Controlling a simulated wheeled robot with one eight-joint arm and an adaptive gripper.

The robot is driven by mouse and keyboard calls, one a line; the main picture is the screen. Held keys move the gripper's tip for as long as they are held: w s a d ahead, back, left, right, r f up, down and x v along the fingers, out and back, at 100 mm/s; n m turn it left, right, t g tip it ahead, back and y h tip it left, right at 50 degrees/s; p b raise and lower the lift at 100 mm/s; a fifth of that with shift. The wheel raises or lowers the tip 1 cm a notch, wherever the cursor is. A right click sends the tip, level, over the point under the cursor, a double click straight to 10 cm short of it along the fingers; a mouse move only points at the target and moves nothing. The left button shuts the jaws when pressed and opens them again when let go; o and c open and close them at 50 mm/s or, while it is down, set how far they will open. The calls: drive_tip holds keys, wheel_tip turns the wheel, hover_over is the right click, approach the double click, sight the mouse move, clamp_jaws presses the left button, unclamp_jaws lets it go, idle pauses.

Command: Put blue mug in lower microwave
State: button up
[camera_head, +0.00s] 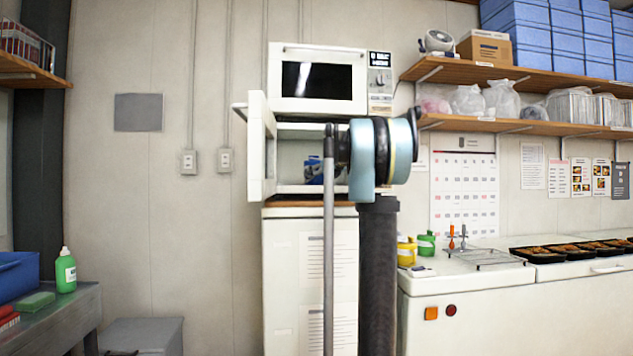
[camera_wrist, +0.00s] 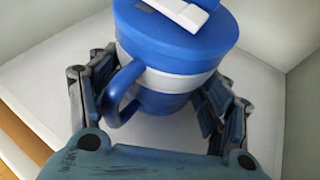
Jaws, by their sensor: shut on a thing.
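The blue mug (camera_wrist: 178,55), with a white band, a blue lid and a handle facing the camera, stands upright inside a white cavity in the wrist view. My gripper (camera_wrist: 160,100) has its fingers on both sides of the mug and is shut on it. In the head view, the lower microwave (camera_head: 290,188) has its door (camera_head: 258,150) swung open to the left. My arm reaches into its opening, and a bit of blue (camera_head: 314,168) shows inside. The arm hides the right part of the lower microwave.
An upper microwave (camera_head: 317,82) with its door shut sits on top. A white cabinet (camera_head: 282,280) stands below. Wooden shelves (camera_head: 520,124) and a counter (camera_head: 470,282) with food trays are to the right. A side table with a green bottle (camera_head: 66,272) is at left.

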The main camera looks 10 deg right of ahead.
drive_tip(key=o, duration=1.5)
drive_tip(key=shift+f, duration=0.1)
drive_tip(key=v, duration=1.2)
drive_tip(key=shift+d, duration=0.1)
